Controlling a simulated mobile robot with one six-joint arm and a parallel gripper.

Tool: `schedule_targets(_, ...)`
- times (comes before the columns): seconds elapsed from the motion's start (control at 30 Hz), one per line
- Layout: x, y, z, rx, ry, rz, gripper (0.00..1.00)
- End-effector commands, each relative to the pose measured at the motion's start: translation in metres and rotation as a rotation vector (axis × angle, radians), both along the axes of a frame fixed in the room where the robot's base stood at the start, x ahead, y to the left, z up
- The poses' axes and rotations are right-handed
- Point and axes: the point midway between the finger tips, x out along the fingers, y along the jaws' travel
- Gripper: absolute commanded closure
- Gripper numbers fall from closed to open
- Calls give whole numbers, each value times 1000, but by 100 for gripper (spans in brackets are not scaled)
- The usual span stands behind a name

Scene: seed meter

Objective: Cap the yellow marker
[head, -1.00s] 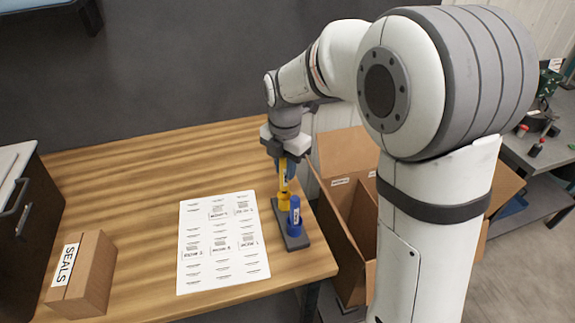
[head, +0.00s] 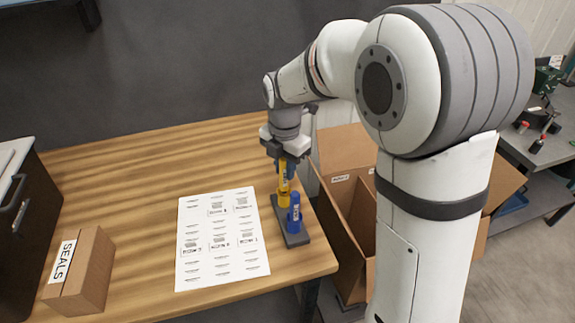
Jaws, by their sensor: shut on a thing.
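My gripper (head: 286,165) is shut on the yellow marker (head: 284,182) and holds it upright over the dark holder (head: 296,239) at the table's right side. A yellow cap (head: 283,201) stands in the holder directly under the marker. The marker's lower end appears to meet the cap; I cannot tell how far it is in. A blue marker (head: 295,209) stands upright in the same holder, nearer the camera, and partly covers the yellow cap.
A printed white sheet (head: 219,240) lies flat left of the holder. A cardboard box labelled SEALS (head: 82,272) sits at the table's left front. An open cardboard carton (head: 350,225) stands beside the table's right edge. The table's back left is clear.

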Motion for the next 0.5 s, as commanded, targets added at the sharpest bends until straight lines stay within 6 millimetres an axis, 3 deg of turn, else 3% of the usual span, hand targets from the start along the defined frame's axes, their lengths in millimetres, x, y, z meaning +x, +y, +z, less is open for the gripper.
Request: schedule_targets(0.5,0,0,-6,0,0,1,100)
